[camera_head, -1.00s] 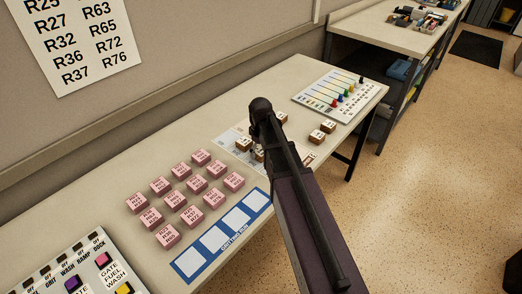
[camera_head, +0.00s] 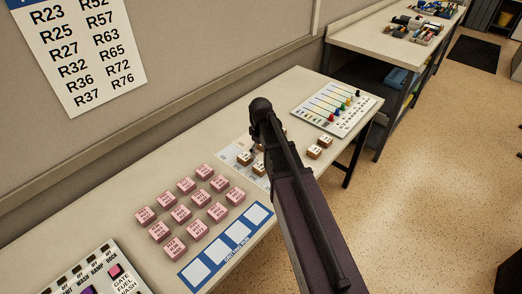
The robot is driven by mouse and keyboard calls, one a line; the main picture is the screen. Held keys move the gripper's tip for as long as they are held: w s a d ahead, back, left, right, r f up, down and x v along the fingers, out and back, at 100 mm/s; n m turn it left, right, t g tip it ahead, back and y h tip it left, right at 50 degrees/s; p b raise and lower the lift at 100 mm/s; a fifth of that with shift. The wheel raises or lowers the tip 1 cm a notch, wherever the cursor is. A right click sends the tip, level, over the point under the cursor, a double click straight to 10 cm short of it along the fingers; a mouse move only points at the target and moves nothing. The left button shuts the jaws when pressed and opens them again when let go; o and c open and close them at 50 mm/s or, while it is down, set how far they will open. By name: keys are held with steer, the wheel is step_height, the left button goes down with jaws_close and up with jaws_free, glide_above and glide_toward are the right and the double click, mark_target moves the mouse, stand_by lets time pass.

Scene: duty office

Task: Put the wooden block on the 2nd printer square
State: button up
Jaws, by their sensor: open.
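Several small wooden blocks with white labelled tops are on the table. One block (camera_head: 244,158) and another block (camera_head: 259,169) are on a pale printed sheet (camera_head: 230,153), just below my gripper in the picture. Two more, a near block (camera_head: 313,152) and a far block (camera_head: 325,141), stand to the right of my arm. Another is partly hidden behind the arm. My gripper (camera_head: 254,149) is open, largely hidden by its own wrist, above or beside the sheet's blocks; contact cannot be told. The sheet's squares are mostly covered, and I cannot make out which is the printer square.
Several pink labelled blocks (camera_head: 181,214) stand in rows at left. A blue strip with white squares (camera_head: 228,246) lies in front of them. A switch panel (camera_head: 96,276) is at lower left, a slider board (camera_head: 336,106) at the far end. Bare table lies behind the pink blocks.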

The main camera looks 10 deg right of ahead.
steer(key=shift+r+p, duration=1.15)
steer(key=shift+r, duration=0.3)
steer(key=s+m, duration=0.7)
steer(key=s, duration=0.9)
